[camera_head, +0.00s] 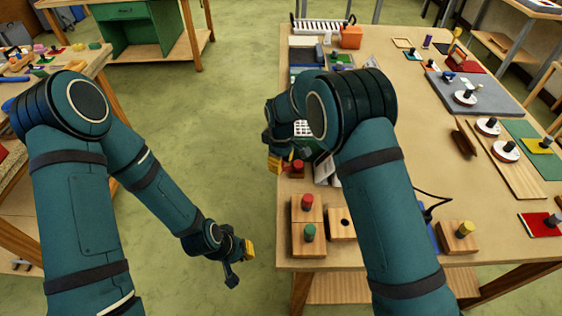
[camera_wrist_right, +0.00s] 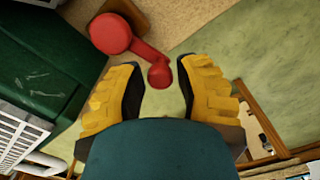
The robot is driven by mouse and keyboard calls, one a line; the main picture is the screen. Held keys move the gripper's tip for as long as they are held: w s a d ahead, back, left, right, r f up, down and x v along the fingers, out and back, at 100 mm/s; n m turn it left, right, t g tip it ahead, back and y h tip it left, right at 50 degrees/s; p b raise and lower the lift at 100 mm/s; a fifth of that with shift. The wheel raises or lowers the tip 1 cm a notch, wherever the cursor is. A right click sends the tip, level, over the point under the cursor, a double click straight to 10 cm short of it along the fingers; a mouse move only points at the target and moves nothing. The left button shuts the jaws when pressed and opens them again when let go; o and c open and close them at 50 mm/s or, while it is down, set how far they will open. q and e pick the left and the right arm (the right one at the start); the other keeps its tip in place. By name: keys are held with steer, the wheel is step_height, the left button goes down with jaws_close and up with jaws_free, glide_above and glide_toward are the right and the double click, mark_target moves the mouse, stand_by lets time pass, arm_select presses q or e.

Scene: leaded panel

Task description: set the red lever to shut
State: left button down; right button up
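The red lever (camera_wrist_right: 117,34) shows in the right wrist view as a round red hub on a brown wooden block, with an arm ending in a round red knob (camera_wrist_right: 160,75). My right gripper (camera_wrist_right: 159,70) is open, its yellow fingers apart with the knob between them and a gap on each side. In the head view a small red part of the lever (camera_head: 298,164) shows beside my right gripper (camera_head: 275,163) at the table's left edge; my arm hides part of that area. My left gripper (camera_head: 248,250) hangs over the floor, away from the table; its opening is unclear.
A dark green box (camera_wrist_right: 40,55) with a white grille is left of the lever in the wrist view. Wooden blocks with red (camera_head: 307,202) and green (camera_head: 309,232) knobs stand at the table's near left corner. The floor (camera_head: 200,130) left of the table is clear.

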jaws_close()
steer(key=shift+s+n, duration=0.15)
steer(key=shift+n, duration=0.15)
steer(key=n, duration=0.1)
steer(key=s+n+b, duration=0.1)
steer(key=shift+d+n, duration=0.3)
steer(key=n, duration=0.1)
steer(key=s+d+n, duration=0.1)
steer(key=n, duration=0.1)
steer(key=shift+s+n+b, duration=0.2)
steer(key=shift+n+b, duration=0.1)
steer(key=n, duration=0.1)
steer(key=d+n, duration=0.1)
steer(key=shift+s+n, duration=0.3)
steer(key=shift+s, duration=0.1)
steer(key=shift+s+d+n, duration=0.2)
steer(key=shift+d+n, duration=0.25)
steer(key=shift+n, duration=0.45)
steer(key=shift+s+d+n+p, duration=0.1)
steer(key=shift+d+n+p, duration=0.25)
steer(key=shift+n, duration=0.65)
steer(key=shift+s+d+n+p, duration=0.15)
steer(key=shift+d+n, duration=0.4)
steer(key=shift+n, duration=0.45)
steer(key=shift+f, duration=0.1)
